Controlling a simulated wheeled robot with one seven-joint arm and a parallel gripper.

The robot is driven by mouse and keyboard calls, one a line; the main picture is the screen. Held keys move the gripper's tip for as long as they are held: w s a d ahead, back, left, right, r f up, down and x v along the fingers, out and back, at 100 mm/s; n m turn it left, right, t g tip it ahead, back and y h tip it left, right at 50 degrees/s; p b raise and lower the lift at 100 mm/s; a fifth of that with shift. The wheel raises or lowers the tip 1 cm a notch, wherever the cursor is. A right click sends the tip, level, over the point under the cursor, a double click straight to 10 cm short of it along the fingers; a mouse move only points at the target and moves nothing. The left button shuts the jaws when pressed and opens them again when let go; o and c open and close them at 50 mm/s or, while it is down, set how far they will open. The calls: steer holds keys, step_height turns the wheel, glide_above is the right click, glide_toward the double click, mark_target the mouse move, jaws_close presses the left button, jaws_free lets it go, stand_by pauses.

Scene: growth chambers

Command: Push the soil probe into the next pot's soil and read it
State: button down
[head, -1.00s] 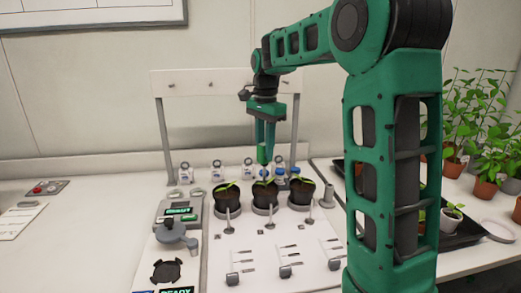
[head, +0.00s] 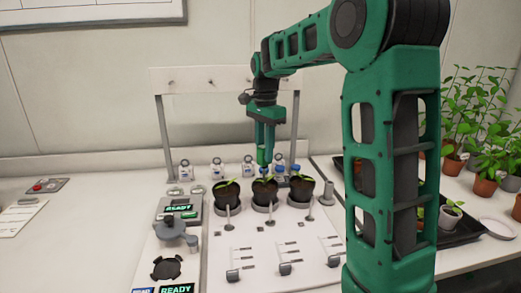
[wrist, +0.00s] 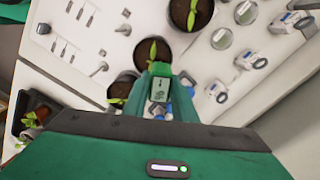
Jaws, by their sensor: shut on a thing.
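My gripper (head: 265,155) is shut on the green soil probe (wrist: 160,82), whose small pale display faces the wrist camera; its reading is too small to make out. In the head view the gripper points down above the middle pot (head: 264,191), a dark pot of soil with a green seedling. The probe's lower end is hard to see, so I cannot tell whether it touches the soil. The left pot (head: 227,194) and right pot (head: 302,192) stand on either side, each with a seedling. In the wrist view the middle pot (wrist: 146,60) lies just beyond the probe.
A device with a READY screen (head: 180,208) is at the left. A dark plant tray (head: 460,234) is at the right.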

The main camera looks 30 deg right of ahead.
steer(key=shift+f, duration=1.5)
steer(key=c, duration=1.4)
jaws_free()
steer(key=shift+o, duration=0.2)
step_height(320, 180, up, 11)
steer(key=shift+f, duration=0.1)
steer(key=s+f+n, duration=0.3)
steer(key=s+f, duration=0.2)
steer(key=s, duration=0.6)
steer(key=s+d+f+n, duration=0.1)
steer(key=s+f+n, duration=0.2)
steer(key=s, duration=0.9)
steer(key=s+f+n, duration=0.3)
steer(key=s+f, duration=0.6)
steer(key=s, duration=0.3)
steer(key=shift+d+f+n, duration=0.25)
steer(key=shift+d+n, duration=0.05)
steer(key=shift+d, duration=0.1)
